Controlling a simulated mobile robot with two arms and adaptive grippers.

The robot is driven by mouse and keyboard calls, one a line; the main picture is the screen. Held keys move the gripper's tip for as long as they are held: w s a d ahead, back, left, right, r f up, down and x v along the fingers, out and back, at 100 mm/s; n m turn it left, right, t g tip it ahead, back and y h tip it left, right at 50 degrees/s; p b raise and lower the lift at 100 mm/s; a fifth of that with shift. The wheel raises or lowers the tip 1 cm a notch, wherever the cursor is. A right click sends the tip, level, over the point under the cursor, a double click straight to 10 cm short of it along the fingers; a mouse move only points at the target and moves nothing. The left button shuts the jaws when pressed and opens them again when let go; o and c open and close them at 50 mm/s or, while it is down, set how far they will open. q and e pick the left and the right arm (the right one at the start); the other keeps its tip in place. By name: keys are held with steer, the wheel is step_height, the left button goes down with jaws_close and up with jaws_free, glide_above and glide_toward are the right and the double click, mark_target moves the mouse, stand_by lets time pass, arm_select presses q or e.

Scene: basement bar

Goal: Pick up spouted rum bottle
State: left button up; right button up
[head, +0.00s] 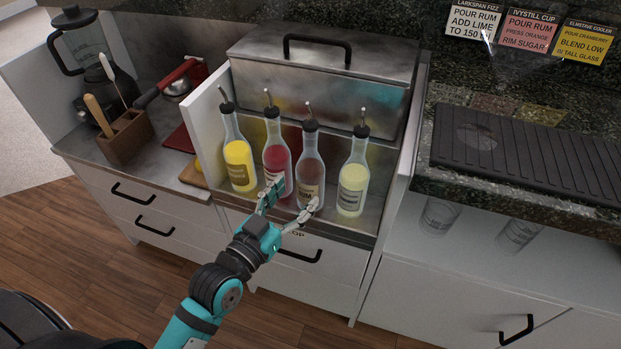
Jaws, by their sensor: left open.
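The spouted rum bottle (311,164) stands upright in the open bottle bay, third from the left in a row of spouted bottles. It has brownish liquid, a dark stopper with a metal spout, and a label that seems to read RUM. My left gripper (297,195) is open in front of the row. One finger overlaps the lower part of the red bottle (276,157), and the other overlaps the lower rum bottle. I cannot tell whether either finger touches glass. My right gripper is not in view.
A yellow bottle (238,155) and a pale yellow-green bottle (353,180) flank the row. A lidded metal bin (322,75) stands behind. A white side panel (208,122) bounds the bay at left. A black ribbed mat (535,150) lies on the right counter.

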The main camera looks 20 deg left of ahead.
mark_target(302, 185)
arm_select(q)
steer(key=shift+w+d, duration=0.1)
steer(key=shift+w, duration=0.45)
steer(key=b+x, duration=0.1)
steer(key=x, duration=0.3)
steer(key=shift+w, duration=0.2)
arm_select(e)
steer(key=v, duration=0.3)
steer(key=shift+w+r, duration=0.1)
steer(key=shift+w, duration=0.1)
arm_select(q)
steer(key=shift+c, duration=0.3)
steer(key=c, duration=1.1)
jaws_close()
steer(key=shift+r, duration=0.1)
